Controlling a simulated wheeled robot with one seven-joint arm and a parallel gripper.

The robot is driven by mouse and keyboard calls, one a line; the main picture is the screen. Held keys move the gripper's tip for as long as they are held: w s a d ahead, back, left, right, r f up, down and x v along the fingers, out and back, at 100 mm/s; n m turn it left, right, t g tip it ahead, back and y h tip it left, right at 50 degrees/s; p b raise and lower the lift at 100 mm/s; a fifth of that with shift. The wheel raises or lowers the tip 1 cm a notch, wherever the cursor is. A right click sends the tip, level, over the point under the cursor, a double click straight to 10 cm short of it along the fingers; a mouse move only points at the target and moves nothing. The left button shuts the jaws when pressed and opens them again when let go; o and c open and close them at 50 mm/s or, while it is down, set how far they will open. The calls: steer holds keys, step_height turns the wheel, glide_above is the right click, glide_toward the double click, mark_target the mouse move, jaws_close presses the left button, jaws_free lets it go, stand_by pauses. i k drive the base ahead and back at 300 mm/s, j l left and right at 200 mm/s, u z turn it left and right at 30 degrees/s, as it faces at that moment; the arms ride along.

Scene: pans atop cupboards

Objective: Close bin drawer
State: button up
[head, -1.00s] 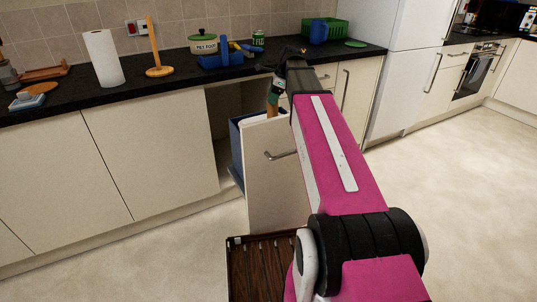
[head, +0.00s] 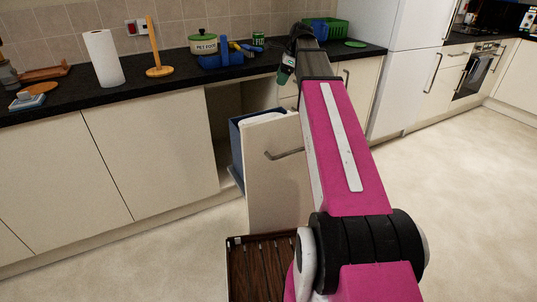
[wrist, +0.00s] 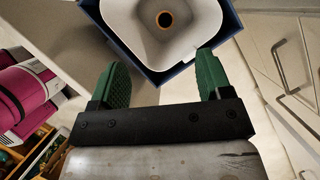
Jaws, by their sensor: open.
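The bin drawer is pulled out from under the counter in the head view. Its cream front panel (head: 275,180) carries a metal bar handle (head: 285,154). Behind the panel sits a blue bin (head: 237,155) with a white inner bin (head: 262,119). My gripper (head: 284,77) is above the drawer's right side, partly hidden by my arm. In the wrist view my gripper (wrist: 162,68) has its green fingers wide apart, with nothing between them. The white inner bin (wrist: 195,45) lies beyond the fingertips. A small round brown-rimmed item (wrist: 165,19) with a dark centre lies inside it.
The black countertop (head: 160,88) holds a paper towel roll (head: 103,58), a wooden holder (head: 157,50), a green pot (head: 203,42) and a blue container (head: 222,58). Cupboard doors (head: 150,150) flank the drawer. The floor (head: 450,210) at right is clear.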

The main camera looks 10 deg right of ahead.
mark_target(270, 169)
steer(key=k, duration=1)
